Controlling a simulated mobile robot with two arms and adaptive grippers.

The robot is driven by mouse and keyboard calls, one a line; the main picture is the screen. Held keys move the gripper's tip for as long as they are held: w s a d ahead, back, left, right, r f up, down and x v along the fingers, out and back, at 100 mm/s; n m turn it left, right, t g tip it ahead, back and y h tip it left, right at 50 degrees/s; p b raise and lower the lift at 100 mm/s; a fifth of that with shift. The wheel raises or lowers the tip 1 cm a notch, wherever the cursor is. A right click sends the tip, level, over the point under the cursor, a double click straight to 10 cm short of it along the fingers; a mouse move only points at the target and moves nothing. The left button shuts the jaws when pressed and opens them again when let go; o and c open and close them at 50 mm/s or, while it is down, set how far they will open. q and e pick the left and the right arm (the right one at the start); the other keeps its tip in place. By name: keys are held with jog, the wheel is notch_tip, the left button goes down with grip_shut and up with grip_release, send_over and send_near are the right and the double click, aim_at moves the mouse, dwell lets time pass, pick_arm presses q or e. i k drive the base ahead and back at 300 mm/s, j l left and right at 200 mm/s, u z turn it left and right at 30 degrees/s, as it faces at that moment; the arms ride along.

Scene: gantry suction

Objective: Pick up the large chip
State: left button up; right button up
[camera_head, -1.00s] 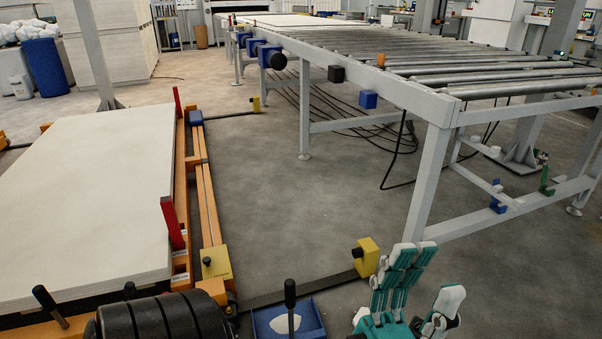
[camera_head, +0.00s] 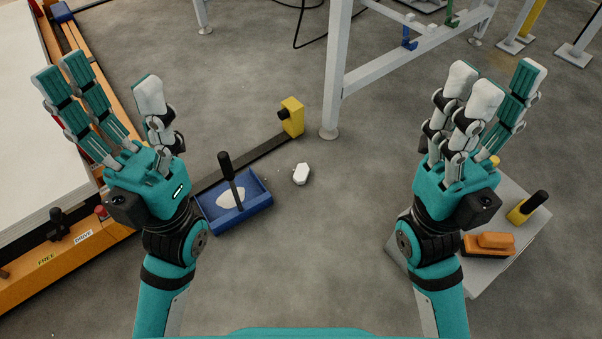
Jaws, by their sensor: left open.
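A white chip (camera_head: 301,174) lies on the grey floor near the middle of the camera_head view. Tiny pale bits lie just left of it. I cannot tell for sure which piece is the larger. My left gripper (camera_head: 108,92) is open and empty, raised to the left of the tray. My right gripper (camera_head: 488,95) is raised to the right of the floor chip, apart from it. Its fingers overlap in view, and nothing shows in them.
A yellow block (camera_head: 293,117) ends a dark floor rail behind the chip. A white table leg (camera_head: 335,75) stands beyond. A grey platform (camera_head: 478,280) with an orange block (camera_head: 490,246) is partly behind my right arm.

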aim_at(302, 171)
jog(key=i+j, duration=0.2)
jog(key=j, duration=0.15)
jog(key=i+j, duration=0.25)
jog(key=j, duration=0.15)
jog(key=i+j, duration=0.2)
jog(key=j, duration=0.15)
jog(key=j+z, duration=0.1)
jog(key=z, duration=0.35)
jog(key=i+j+z, duration=0.1)
jog(key=z, duration=0.35)
jog(key=j+z, duration=0.15)
jog(key=z, duration=0.3)
jog(key=j+z, duration=0.1)
jog(key=z, duration=0.35)
